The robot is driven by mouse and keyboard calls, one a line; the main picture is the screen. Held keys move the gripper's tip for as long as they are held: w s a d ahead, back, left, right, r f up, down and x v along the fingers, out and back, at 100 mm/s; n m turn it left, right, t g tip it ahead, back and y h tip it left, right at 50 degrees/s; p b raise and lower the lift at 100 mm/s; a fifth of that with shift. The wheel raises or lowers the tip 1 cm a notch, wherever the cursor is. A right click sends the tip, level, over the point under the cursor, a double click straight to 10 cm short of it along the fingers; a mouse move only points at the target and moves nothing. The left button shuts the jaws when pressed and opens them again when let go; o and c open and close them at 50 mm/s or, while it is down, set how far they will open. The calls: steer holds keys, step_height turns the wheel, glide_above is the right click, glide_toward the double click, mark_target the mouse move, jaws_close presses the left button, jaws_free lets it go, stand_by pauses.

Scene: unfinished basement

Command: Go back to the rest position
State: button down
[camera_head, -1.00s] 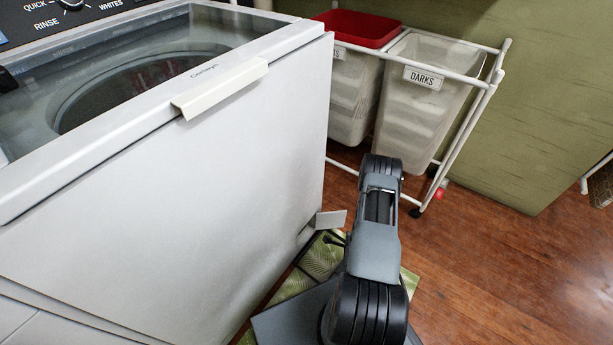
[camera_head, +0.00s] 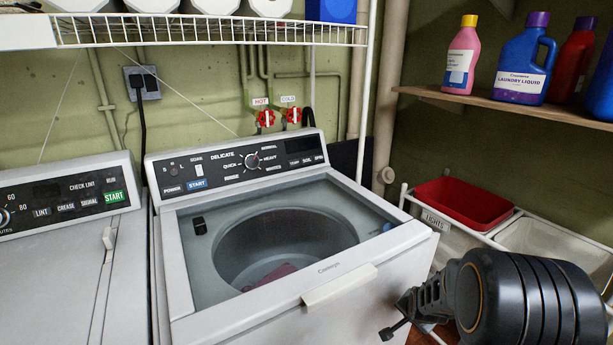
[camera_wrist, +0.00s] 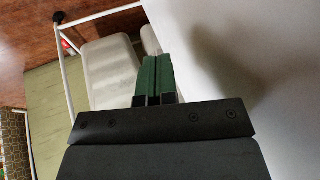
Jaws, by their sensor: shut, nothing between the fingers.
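My gripper (camera_wrist: 151,62) shows in the wrist view as two green fingers side by side, shut and empty. The white side of the washing machine (camera_wrist: 235,70) lies close on the right of the fingers there. In the head view my arm is at the lower right, in front of the washing machine's right front corner. The washing machine (camera_head: 385,300) has a closed glass lid, and a reddish cloth (camera_head: 271,275) lies in its drum. The gripper's fingers are hard to make out in the head view.
A dryer (camera_head: 60,290) stands left of the washing machine. A white laundry cart (camera_head: 405,200) with a red bin (camera_head: 464,203) stands to its right. A wooden shelf (camera_head: 500,103) holds bottles, and a wire shelf (camera_head: 210,35) hangs above the machines.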

steer(key=s+a+r+n+p, duration=0.3)
steer(key=s+a+r+p, duration=0.1)
steer(key=r, duration=0.6)
steer(key=s+a+r+n+g+y+p, duration=0.1)
steer(key=s+a+r+n+p, duration=0.3)
steer(key=s+r, duration=0.3)
steer(key=s+a+r+n+g+p, duration=0.1)
steer(key=s+a+r+n+p, duration=0.2)
steer(key=r, duration=0.9)
steer(key=shift+s+a+r+n+y+p, duration=0.35)
steer(key=shift+s+a+p, duration=0.25)
steer(key=shift+s, duration=0.55)
steer(key=c, duration=1.8)
jaws_free()
steer(key=shift+c, duration=0.2)
